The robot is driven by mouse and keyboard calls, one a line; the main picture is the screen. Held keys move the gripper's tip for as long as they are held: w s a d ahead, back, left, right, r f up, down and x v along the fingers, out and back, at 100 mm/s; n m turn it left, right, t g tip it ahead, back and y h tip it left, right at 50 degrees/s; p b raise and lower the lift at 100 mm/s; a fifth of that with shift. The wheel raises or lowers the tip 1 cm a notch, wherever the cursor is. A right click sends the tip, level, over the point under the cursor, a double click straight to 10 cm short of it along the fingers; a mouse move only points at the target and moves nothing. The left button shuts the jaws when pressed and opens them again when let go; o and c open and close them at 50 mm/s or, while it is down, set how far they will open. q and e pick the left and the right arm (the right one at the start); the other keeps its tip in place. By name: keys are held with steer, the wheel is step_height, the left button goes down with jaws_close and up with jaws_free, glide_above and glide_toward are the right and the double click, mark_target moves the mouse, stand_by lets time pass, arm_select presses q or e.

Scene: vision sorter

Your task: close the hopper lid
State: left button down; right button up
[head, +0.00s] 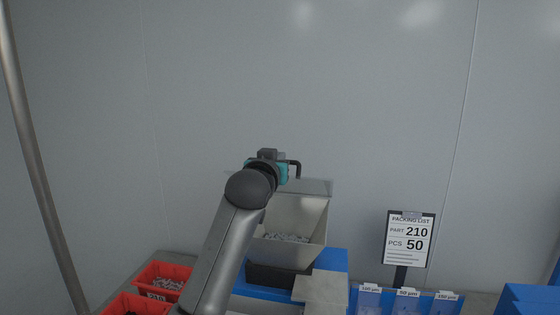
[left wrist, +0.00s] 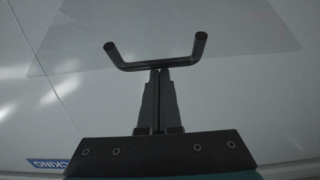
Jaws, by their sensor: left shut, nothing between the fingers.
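The hopper (head: 298,222) is a pale box with small grey parts inside, seen in the head view. Its translucent lid (head: 317,187) stands raised at the hopper's rear edge. The lid also fills the upper part of the left wrist view (left wrist: 85,38). The lid's black U-shaped handle (left wrist: 155,65) lies right at the tips of my left gripper (left wrist: 159,75). The fingers are shut with nothing between them; they touch or nearly touch the handle's bar. In the head view my left wrist hides the fingers and much of the lid. My right gripper is not in view.
Red bins (head: 162,278) with parts stand at the lower left. Blue labelled bins (head: 405,300) stand at the lower right, with a packing list sign (head: 409,240) behind them. A grey plate (head: 321,291) lies before the hopper. A plain wall (head: 380,100) stands behind.

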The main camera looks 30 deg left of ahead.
arm_select(q)
steer(key=s+f+t+b, duration=0.1)
steer(key=f+b, duration=0.2)
steer(key=b, duration=0.1)
steer(key=s+d+f+t+b, duration=0.1)
steer(key=s+f+t+b, duration=0.1)
steer(key=f+b, duration=0.1)
steer(key=s+f+t+y+b, duration=0.1)
steer(key=s+f+t+b, duration=0.1)
steer(key=f+b, duration=0.2)
steer(key=shift+s+d+f+b, duration=0.1)
steer(key=shift+s+d+b, duration=0.15)
steer(key=shift+b, duration=0.8)
steer(key=f+b, duration=0.1)
steer(key=s+f+b, duration=0.1)
steer(key=f+b, duration=0.1)
steer(key=shift+d+f+t, duration=0.1)
steer(key=shift+f+t, duration=0.05)
steer(key=shift+t, duration=0.15)
